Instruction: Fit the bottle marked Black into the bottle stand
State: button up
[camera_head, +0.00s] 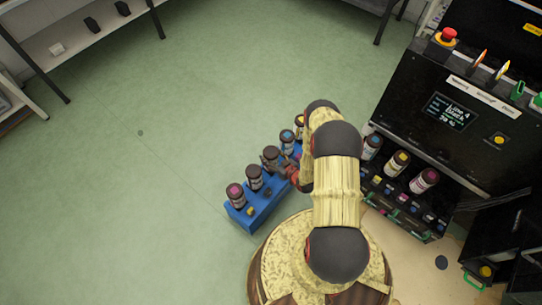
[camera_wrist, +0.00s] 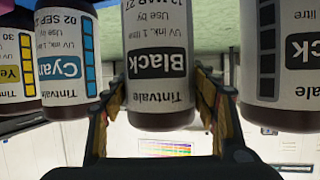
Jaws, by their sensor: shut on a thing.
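The bottle marked Black (camera_wrist: 158,75) is upside down in the wrist view, with a dark body and a white label. My gripper (camera_wrist: 160,105) is shut on it, one finger on each side. In the head view the held bottle (camera_head: 270,157) is in the middle of a row at the blue rack (camera_head: 262,213), and my gripper (camera_head: 290,170) reaches it from the right. I cannot tell whether its base still touches the rack. On the machine, a stand (camera_head: 392,187) holds cyan, yellow and magenta bottles. My arm hides part of the area beside it.
A second black-labelled bottle (camera_wrist: 283,65) is close beside the held one; it also shows in the head view (camera_head: 254,177). A cyan bottle (camera_wrist: 68,60) is on the other side. A magenta-capped bottle (camera_head: 235,195) ends the row. The green floor (camera_head: 140,180) at left is clear.

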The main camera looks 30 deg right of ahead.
jog(key=o, duration=1.7)
jog(key=shift+s, duration=0.1)
jog(key=v, duration=1.2)
